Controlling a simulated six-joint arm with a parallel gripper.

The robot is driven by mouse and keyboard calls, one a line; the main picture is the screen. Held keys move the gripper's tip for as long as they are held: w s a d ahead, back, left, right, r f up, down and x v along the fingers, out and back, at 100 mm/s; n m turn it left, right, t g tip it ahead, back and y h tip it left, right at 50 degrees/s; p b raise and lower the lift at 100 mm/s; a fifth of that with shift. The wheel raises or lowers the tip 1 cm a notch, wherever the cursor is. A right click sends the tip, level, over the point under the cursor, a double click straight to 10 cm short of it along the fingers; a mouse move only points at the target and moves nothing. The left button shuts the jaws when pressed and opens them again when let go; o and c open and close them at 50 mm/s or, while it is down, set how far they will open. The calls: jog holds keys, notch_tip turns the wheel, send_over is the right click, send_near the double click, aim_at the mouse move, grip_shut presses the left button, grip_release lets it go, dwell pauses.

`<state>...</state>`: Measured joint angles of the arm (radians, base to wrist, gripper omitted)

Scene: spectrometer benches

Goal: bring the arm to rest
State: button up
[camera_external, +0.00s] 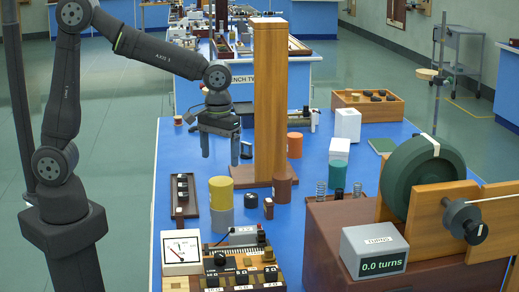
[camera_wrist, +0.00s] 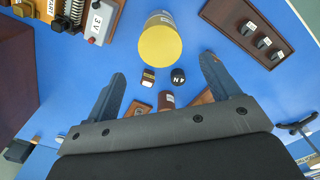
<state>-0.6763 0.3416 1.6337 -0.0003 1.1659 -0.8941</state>
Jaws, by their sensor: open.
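My gripper (camera_external: 220,150) hangs from my raised arm above the blue bench, to the left of the tall wooden post (camera_external: 270,100). Its two fingers point down, are spread apart, and hold nothing. In the wrist view my gripper (camera_wrist: 165,90) shows both fingers apart with blue bench top between them. The yellow cylinder (camera_wrist: 160,42) stands ahead of the fingers, clear of them. In the external view the yellow cylinder (camera_external: 221,190) is on the bench below and in front of my gripper.
A dark tray of black pieces (camera_external: 183,190) lies at the left. A meter and circuit board (camera_external: 235,270) are at the front. A green wheel (camera_external: 423,178) and a "0.0 turns" counter (camera_external: 375,252) stand at the right.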

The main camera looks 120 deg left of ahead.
aim_at(221, 181)
notch_tip(221, 181, down, 13)
jog(key=shift+r, duration=0.2)
notch_tip(221, 181, up, 3)
jog(key=shift+f, duration=0.15)
jog(key=shift+r, duration=0.65)
jog(key=shift+f, duration=0.1)
